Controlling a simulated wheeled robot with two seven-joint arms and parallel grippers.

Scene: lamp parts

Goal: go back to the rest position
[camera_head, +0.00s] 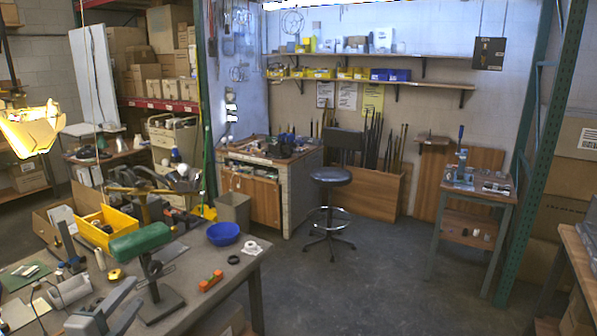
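My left gripper (128,298) shows in grey at the bottom left, over the near end of the workbench. Its two fingers appear apart, with nothing seen between them. A green, rounded part (140,241) stands on a dark post and base just beyond it. My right gripper is not clearly visible in this view. No lamp part can be clearly made out in either gripper.
The workbench (255,265) carries a yellow bin (105,228), a blue bowl (223,233), an orange tool (211,281), a white roll (251,248) and clutter. A stool (331,178) stands beyond. Open floor (365,285) lies at centre right.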

